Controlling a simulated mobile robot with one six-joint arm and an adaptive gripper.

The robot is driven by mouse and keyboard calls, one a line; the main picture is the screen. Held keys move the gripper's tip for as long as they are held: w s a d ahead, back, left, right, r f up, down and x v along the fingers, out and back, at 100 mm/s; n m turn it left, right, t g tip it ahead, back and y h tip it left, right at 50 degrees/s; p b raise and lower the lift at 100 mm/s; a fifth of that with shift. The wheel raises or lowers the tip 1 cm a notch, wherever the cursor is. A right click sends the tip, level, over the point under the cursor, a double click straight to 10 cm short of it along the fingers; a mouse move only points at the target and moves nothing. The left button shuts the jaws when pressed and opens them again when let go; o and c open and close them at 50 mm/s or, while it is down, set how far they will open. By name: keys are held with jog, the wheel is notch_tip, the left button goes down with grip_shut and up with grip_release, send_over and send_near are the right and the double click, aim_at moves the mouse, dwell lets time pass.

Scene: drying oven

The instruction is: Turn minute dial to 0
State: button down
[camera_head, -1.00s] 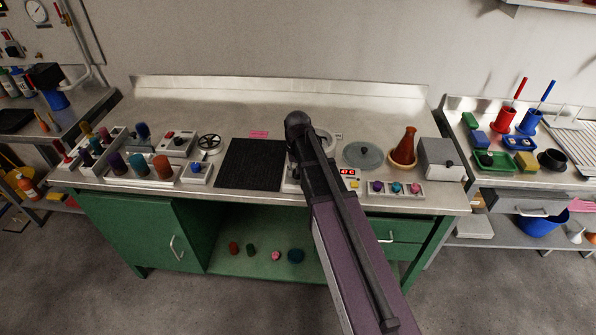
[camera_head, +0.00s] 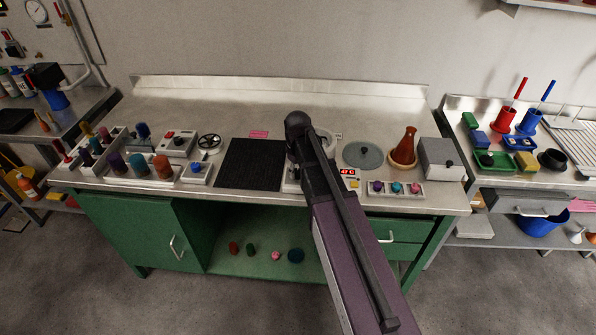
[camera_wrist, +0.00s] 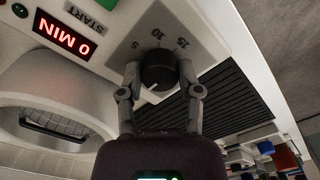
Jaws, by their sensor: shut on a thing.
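The minute dial (camera_wrist: 158,72) is a round black knob on a light panel in the wrist view, with the marks 5, 10 and 15 beside it. My gripper (camera_wrist: 158,80) has one finger on each side of the dial and is shut on it. A red display (camera_wrist: 64,36) on the same panel reads 0 MIN, upside down in this view. A START label (camera_wrist: 86,17) and a green button (camera_wrist: 20,10) are next to it. In the head view my arm hides the dial, and a small red display (camera_head: 348,172) shows beside my arm.
A black mat (camera_head: 250,165) lies left of my arm. To the right are a grey-blue disc (camera_head: 362,155), a brown flask (camera_head: 404,149), a grey box (camera_head: 440,160) and a strip with three knobs (camera_head: 396,189). The back of the counter is clear.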

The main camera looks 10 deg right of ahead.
jog(key=shift+s, duration=0.1)
jog(key=shift+c, duration=1.3)
grip_release()
jog(key=shift+m, duration=0.4)
